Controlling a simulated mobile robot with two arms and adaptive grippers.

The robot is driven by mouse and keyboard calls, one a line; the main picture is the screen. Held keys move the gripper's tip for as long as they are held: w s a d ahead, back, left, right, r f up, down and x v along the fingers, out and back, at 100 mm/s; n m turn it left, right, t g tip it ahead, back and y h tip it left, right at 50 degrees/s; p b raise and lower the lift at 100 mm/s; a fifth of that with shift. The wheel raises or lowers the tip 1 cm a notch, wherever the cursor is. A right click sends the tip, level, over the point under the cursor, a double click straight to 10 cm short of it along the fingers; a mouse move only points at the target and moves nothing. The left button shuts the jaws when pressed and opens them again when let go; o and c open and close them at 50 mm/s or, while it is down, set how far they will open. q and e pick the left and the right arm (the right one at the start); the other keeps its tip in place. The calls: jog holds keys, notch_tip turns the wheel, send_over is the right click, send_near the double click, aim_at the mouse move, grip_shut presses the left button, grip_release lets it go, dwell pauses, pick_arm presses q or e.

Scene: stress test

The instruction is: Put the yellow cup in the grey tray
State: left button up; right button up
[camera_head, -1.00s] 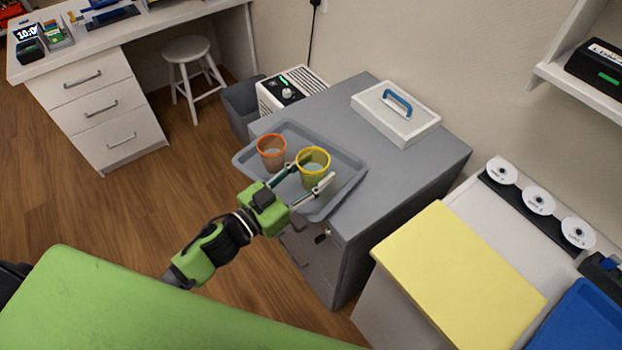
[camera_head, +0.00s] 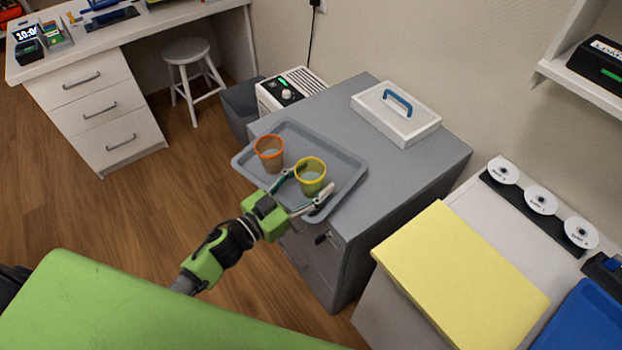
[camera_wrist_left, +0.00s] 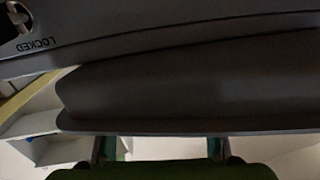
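The yellow cup (camera_head: 310,180) stands upright in the grey tray (camera_head: 346,168), toward its near side. My left gripper (camera_head: 311,181) is open, with one finger on each side of the yellow cup near its wall. Whether a finger still touches the cup is too small to tell. In the left wrist view the two fingers (camera_wrist_left: 161,150) stand wide apart at the bottom. A dark grey band there is probably the tray's edge, and the cup cannot be made out. My right gripper is not in view.
An orange cup (camera_head: 269,158) stands in the tray, just left of the yellow cup. The tray lies on a grey cabinet (camera_head: 415,165), beside a white lidded box (camera_head: 385,118) with a blue handle. A yellow board (camera_head: 460,275) lies to the right.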

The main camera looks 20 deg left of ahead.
pick_arm(q)
jog(key=shift+s+r, duration=0.1)
jog(key=shift+r, duration=0.05)
jog(key=b+v, duration=0.1)
jog(key=v, duration=1)
jog(key=shift+s+a, duration=0.2)
jog(key=shift+s, duration=0.15)
jog(key=s+a+f+n+g+y, duration=0.1)
jog(key=s+a+f+g+y, duration=0.15)
jog(key=f, duration=0.75)
jog(key=s+a+f+n+g+y, duration=0.1)
jog(key=s+a+f+n+y, duration=0.15)
jog(key=f, duration=0.75)
jog(key=s+a+f+n+g+y, duration=0.1)
jog(key=a+f+y, duration=0.2)
jog(key=f, duration=0.7)
jog(key=s+d+f+g, duration=0.1)
jog(key=s+f+g, duration=0.2)
jog(key=s+f, duration=0.4)
jog(key=s+d+f+g, duration=0.2)
jog(key=s+f, duration=0.4)
jog(key=s, duration=0.6)
jog(key=s+d+f+g+y, duration=0.1)
jog(key=s+f+g, duration=0.4)
jog(key=s+f, duration=0.2)
jog(key=shift+s+d+f, duration=0.3)
jog(key=shift+s+d, duration=0.05)
jog(key=shift+s, duration=0.85)
